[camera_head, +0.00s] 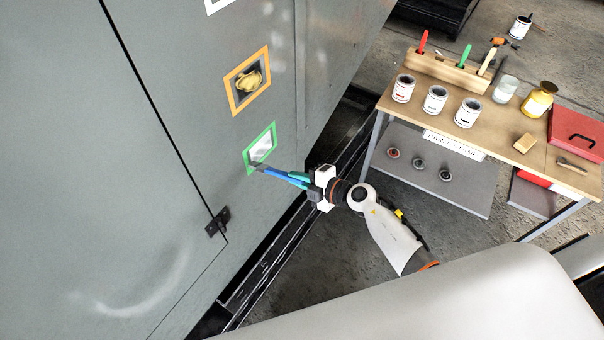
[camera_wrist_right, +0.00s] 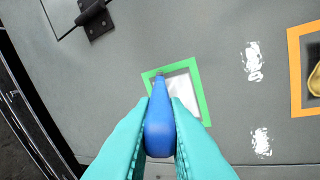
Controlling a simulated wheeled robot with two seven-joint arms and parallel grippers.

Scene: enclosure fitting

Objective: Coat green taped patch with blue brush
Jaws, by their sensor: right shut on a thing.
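The green taped patch (camera_head: 262,146) is a green square outline on the grey enclosure wall. Inside it, white covers part of the grey, clearer in the right wrist view (camera_wrist_right: 203,103). My right gripper (camera_head: 304,181) is shut on the blue brush (camera_head: 276,173), just right of and below the patch. In the right wrist view the teal fingers (camera_wrist_right: 159,150) clamp the blue handle (camera_wrist_right: 159,125), which points at the patch. The brush tip is at the patch's lower left edge in the head view; the handle hides most bristles, so contact is unclear. My left gripper is not in view.
An orange taped square (camera_head: 247,81) with a yellow fitting is above the patch. A black hinge (camera_head: 217,222) is lower left. A wooden table (camera_head: 500,125) at right holds paint cans, a brush rack (camera_head: 448,72) and a red toolbox (camera_head: 578,133). Floor lies between wall and table.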

